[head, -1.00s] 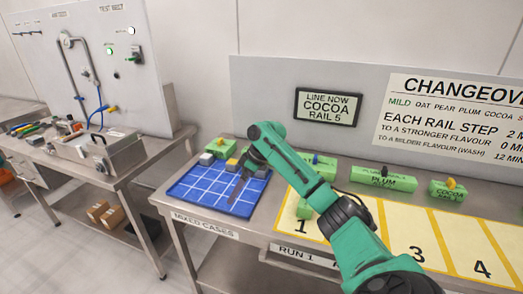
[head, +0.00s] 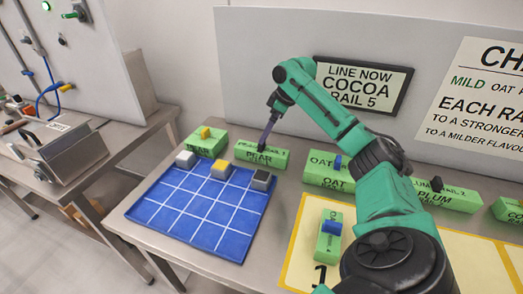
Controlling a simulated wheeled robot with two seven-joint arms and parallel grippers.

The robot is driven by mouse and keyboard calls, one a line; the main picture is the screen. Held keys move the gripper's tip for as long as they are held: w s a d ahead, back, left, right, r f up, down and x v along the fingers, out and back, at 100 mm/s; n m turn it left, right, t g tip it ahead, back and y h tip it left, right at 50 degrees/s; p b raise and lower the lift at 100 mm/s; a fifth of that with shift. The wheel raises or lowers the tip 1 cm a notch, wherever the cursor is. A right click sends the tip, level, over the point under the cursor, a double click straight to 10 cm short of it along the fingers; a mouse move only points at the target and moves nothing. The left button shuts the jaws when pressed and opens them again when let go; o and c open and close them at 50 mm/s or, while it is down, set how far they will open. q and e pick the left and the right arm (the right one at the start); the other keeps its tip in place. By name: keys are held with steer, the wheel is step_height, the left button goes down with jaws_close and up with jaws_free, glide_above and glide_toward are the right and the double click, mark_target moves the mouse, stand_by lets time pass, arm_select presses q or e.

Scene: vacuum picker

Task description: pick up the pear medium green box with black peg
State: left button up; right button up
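A green box labelled PEAR (head: 262,155) stands behind the blue gridded mat. My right gripper (head: 265,143) reaches down onto the top of this box from behind and above. Its dark, narrow fingers cover the place of the peg, so I cannot make out the peg's colour or whether the fingers are closed on it. The box rests on the table. A second green box that also seems to be labelled PEAR (head: 207,147) stands to its left and has a yellow peg. My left gripper is not in view.
The blue mat (head: 205,222) holds grey, yellow and dark small blocks along its back edge. A grey panel rises behind.

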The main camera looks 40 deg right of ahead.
mark_target(258, 149)
steer(key=x, duration=0.3)
steer(key=shift+w+a+f+p, duration=0.1)
steer(key=shift+a+f+p, duration=0.15)
steer(key=shift+f+p, duration=0.1)
steer(key=x, duration=0.2)
steer(key=p+x, duration=0.1)
steer(key=x, duration=0.3)
steer(key=shift+d+p, duration=0.3)
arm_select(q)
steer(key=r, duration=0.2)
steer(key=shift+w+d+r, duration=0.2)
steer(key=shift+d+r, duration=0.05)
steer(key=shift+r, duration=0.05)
arm_select(e)
steer(key=shift+a+f, duration=0.1)
steer(key=shift+f, duration=0.35)
steer(key=c, duration=1.5)
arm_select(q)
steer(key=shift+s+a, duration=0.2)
arm_select(e)
steer(key=shift+w+r, duration=0.1)
jaws_close()
